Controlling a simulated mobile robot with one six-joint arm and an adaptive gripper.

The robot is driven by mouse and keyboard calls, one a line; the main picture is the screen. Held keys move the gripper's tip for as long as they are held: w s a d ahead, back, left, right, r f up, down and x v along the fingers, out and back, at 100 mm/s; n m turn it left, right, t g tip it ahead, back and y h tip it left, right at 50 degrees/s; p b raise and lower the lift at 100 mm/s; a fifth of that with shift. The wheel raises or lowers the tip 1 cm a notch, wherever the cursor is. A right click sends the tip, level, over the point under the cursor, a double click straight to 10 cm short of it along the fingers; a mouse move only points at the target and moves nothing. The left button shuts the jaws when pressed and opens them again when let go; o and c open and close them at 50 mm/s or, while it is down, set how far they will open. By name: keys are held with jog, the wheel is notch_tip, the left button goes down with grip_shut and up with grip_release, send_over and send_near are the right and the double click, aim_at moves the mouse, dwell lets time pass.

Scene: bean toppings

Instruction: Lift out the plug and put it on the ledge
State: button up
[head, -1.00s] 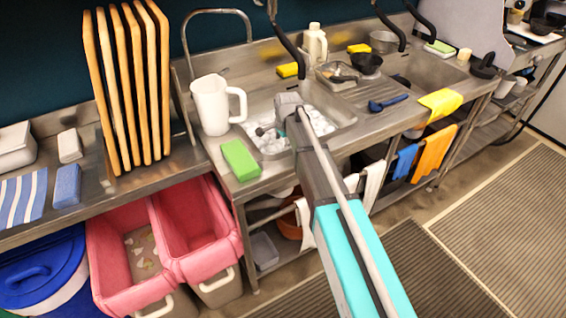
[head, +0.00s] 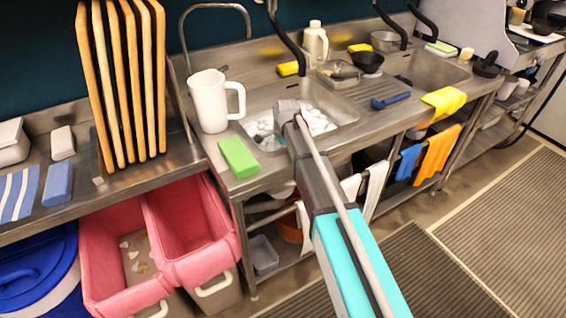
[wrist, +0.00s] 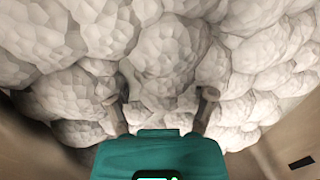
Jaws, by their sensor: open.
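The plug is not visible in either view; white foam (head: 318,122) covers the bottom of the left sink basin (head: 345,108). My gripper (wrist: 159,98) shows in the wrist view with its two fingers apart, reaching into the foam, with only foam between them. The fingertips are partly sunk in or right against the foam lumps. In the head view my arm reaches into the basin from the front and its end hides part of the foam. Which surface is the ledge I cannot tell for sure; a flat steel rim surrounds the basin.
A white jug (head: 211,101) stands left of the basin, with a green sponge (head: 239,157) in front of it. A ribbed drainboard with a blue brush (head: 390,101) and a dark pan (head: 367,62) lies to the right. A faucet (head: 216,40) and hanging hoses stand behind.

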dwell(0.3)
grip_shut()
dwell(0.3)
